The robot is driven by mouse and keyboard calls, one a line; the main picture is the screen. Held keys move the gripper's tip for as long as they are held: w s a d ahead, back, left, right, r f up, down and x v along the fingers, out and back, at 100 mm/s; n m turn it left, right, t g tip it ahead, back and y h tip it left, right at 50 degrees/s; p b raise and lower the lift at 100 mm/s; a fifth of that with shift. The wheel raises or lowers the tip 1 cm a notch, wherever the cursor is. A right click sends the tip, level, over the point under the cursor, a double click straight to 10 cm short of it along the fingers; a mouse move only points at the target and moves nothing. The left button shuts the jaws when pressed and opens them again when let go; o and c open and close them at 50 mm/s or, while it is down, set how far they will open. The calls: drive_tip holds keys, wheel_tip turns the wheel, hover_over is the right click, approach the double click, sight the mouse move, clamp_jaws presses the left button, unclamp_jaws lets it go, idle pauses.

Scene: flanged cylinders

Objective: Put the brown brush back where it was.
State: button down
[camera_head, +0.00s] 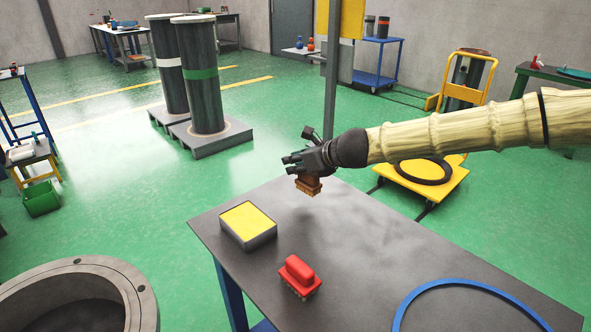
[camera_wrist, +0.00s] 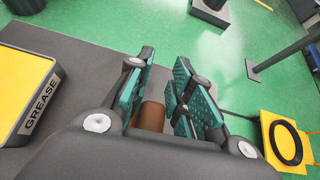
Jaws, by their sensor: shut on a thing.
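The brown brush (camera_head: 308,186) is held in my gripper (camera_head: 300,165), above the far left part of the grey table (camera_head: 350,235). Its bristles point down and look clear of the table top. In the wrist view my gripper (camera_wrist: 163,95) has its teal finger pads on either side of the brown brush (camera_wrist: 152,117), of which only a part shows between them. The rest of the brush is hidden by the gripper body.
A grease box (camera_head: 248,225) with a yellow top stands at the table's left edge. A red brush (camera_head: 299,277) stands near the front edge, and a blue ring (camera_head: 470,283) lies at the right. The table's middle is clear. A yellow trolley (camera_head: 440,185) stands behind.

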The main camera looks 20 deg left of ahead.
drive_tip(key=shift+w+a+f+b, duration=0.1)
drive_tip(key=shift+w+f, duration=0.2)
drive_tip(key=shift+f, duration=0.3)
drive_tip(key=shift+w+a+f+b, duration=0.15)
drive_tip(key=shift+w+f, duration=0.1)
drive_tip(key=shift+f, duration=0.4)
drive_tip(key=shift+w+a+f+b, duration=0.1)
drive_tip(key=shift+w+f, duration=0.2)
drive_tip(key=shift+f, duration=0.3)
drive_tip(key=shift+f, duration=0.15)
drive_tip(key=c, duration=1.3)
unclamp_jaws()
drive_tip(key=shift+r, duration=0.25)
drive_tip(key=p+v, duration=0.1)
drive_tip(key=v, duration=1.1)
drive_tip(key=shift+s+f, duration=0.1)
